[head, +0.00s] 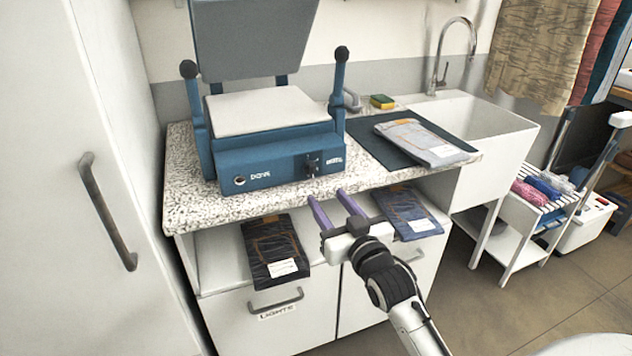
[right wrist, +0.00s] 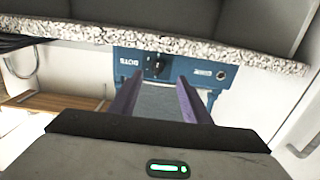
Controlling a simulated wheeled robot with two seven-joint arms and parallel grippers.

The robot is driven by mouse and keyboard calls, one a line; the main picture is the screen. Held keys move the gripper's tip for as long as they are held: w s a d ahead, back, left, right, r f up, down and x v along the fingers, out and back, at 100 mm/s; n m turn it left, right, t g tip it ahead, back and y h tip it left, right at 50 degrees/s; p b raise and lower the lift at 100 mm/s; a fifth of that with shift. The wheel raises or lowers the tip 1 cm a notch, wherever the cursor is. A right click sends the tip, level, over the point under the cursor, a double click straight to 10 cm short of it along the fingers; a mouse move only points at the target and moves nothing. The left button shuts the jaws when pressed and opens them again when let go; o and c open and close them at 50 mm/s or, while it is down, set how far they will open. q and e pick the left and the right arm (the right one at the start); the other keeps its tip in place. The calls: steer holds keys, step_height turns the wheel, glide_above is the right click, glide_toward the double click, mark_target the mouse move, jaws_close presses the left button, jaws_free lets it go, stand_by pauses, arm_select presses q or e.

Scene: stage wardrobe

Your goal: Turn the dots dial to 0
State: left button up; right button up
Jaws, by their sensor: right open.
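The dots dial (head: 311,165) is a small dark knob on the front panel of a blue heat press (head: 255,160), near its right end. In the right wrist view the panel appears upside down, with the dial (right wrist: 155,65) just beyond the finger tips. Its setting is too small to read. My right gripper (head: 328,197) is open and empty, with two purple fingers (right wrist: 158,82) pointing at the panel. It is in front of and below the dial, apart from it. My left gripper is not in view.
The press stands on a speckled counter (head: 215,208), whose front edge lies close to my fingers. Folded garments in bags lie on the shelf below (head: 272,250) and on a dark mat (head: 370,142). A sink (head: 485,125) and cart are at right, a tall white cabinet (head: 95,120) at left.

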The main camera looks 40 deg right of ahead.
mark_target(313, 173)
steer(key=x, duration=0.9)
steer(key=shift+d+r, duration=0.25)
steer(key=shift+r, duration=0.15)
steer(key=shift+w+d, duration=0.15)
steer(key=shift+w, duration=0.5)
steer(key=c, duration=1)
steer(key=shift+c, duration=0.2)
